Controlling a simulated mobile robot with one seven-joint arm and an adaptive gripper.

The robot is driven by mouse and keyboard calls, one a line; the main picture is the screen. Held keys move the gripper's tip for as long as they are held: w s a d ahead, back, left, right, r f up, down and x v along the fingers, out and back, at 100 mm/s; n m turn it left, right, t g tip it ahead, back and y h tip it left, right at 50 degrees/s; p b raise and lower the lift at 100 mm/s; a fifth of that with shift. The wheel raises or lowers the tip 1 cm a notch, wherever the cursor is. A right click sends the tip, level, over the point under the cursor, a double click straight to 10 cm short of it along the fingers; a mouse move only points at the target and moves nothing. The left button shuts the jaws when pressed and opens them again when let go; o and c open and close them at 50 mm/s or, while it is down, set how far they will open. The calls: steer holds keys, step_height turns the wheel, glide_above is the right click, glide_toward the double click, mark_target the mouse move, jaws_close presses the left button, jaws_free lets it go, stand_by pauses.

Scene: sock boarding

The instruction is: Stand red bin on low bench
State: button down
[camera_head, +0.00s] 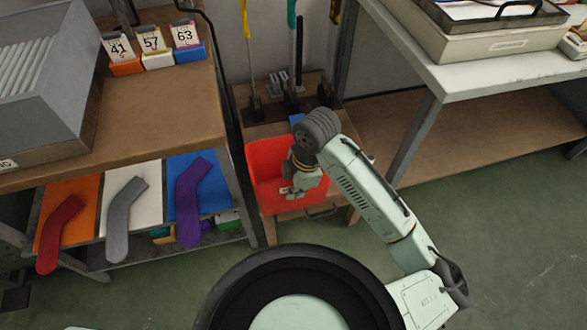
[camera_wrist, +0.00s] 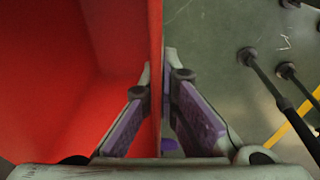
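The red bin (camera_head: 264,163) is upright and open at the top, at the front of the low wooden bench (camera_head: 257,129) in the head view. I cannot tell whether its base rests on the bench. My gripper (camera_head: 303,183) is at the bin's right side and hides part of it. In the wrist view, the red bin (camera_wrist: 75,75) fills the left half. My gripper's fingers (camera_wrist: 159,78) straddle its wall, one inside and one outside, with the tips close against it. The bin looks empty where I see inside; its underside is hidden.
Long-handled tools (camera_head: 297,60) stand at the back of the bench. A wooden table (camera_head: 170,110) with numbered cards is at left, above a shelf with socks on coloured boards (camera_head: 120,190). A grey table (camera_head: 480,78) is at right. Green floor (camera_head: 500,230) is clear at right.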

steer(key=shift+w+a+f+p, duration=0.15)
steer(key=shift+w+f+p, duration=0.2)
steer(key=shift+w+f, duration=0.6)
steer(key=shift+w+a+f+p, duration=0.15)
steer(key=shift+w+f+p, duration=0.25)
steer(key=shift+w, duration=1)
steer(key=shift+w+a+f+p, duration=0.15)
steer(key=shift+w+f+p, duration=0.15)
steer(key=shift+w+f, duration=0.65)
steer(key=shift+w+r, duration=0.15)
steer(key=shift+w, duration=0.05)
steer(key=c, duration=1.8)
jaws_free()
step_height(320, 180, up, 12)
steer(key=d+b, duration=0.1)
steer(key=d, duration=0.1)
